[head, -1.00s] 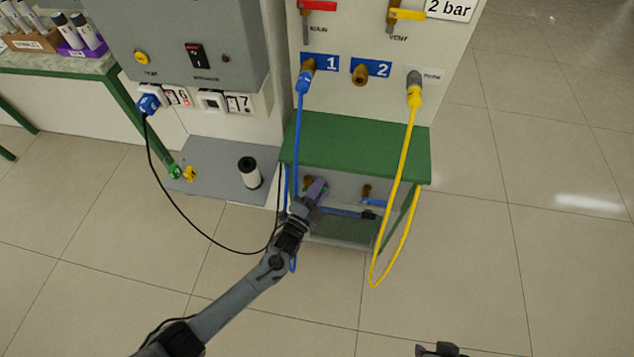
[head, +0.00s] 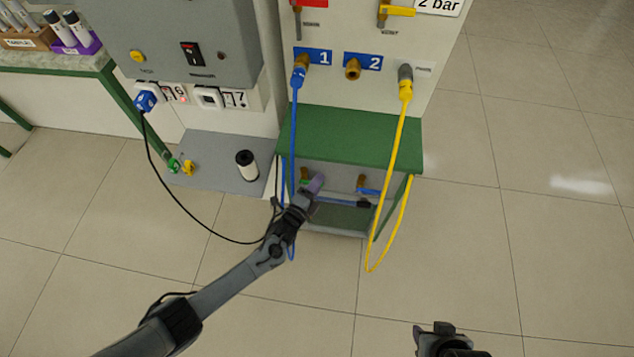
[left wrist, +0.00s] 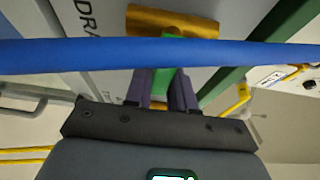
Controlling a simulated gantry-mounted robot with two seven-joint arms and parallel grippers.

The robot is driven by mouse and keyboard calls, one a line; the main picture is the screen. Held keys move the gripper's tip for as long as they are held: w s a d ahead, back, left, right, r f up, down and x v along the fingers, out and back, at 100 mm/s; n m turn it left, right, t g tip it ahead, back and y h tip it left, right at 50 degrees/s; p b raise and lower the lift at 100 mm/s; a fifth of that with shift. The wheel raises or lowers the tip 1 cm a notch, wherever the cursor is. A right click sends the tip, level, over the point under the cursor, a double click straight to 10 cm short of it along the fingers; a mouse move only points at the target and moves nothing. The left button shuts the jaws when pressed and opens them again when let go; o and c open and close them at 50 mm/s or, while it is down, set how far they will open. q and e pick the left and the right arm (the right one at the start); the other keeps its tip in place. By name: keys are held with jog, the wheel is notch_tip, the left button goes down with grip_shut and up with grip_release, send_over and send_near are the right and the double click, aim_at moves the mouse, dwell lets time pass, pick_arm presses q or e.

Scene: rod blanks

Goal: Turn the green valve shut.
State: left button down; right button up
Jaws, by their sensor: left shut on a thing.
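The green valve shows under the green-topped bench in the head view, a small green handle (head: 304,181) by a brass body. In the left wrist view its green handle (left wrist: 172,82) is between my purple fingers, with the brass body (left wrist: 165,21) beyond. My left gripper (head: 317,183) is at the valve, shut on the green handle. A blue hose (left wrist: 110,53) crosses the left wrist view in front of the fingers and hides part of the valve. My right gripper (head: 436,330) is at the bottom edge of the head view, far from the valve; its fingers are unclear.
A second brass valve with a blue handle (head: 368,191) is to the right under the bench (head: 350,135). The blue hose (head: 293,130) hangs beside my left gripper. A yellow hose (head: 390,180) loops down at the right. Open floor lies right of the bench.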

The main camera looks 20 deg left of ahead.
pick_arm(q)
jog(key=shift+f, duration=0.1)
jog(key=c, duration=1)
grip_release()
jog(key=shift+c, duration=0.2)
jog(key=shift+s, duration=0.1)
jog(key=p+v, duration=0.3)
jog(key=v, duration=0.7)
jog(key=shift+s, duration=0.35)
jog(key=shift+a, duration=0.1)
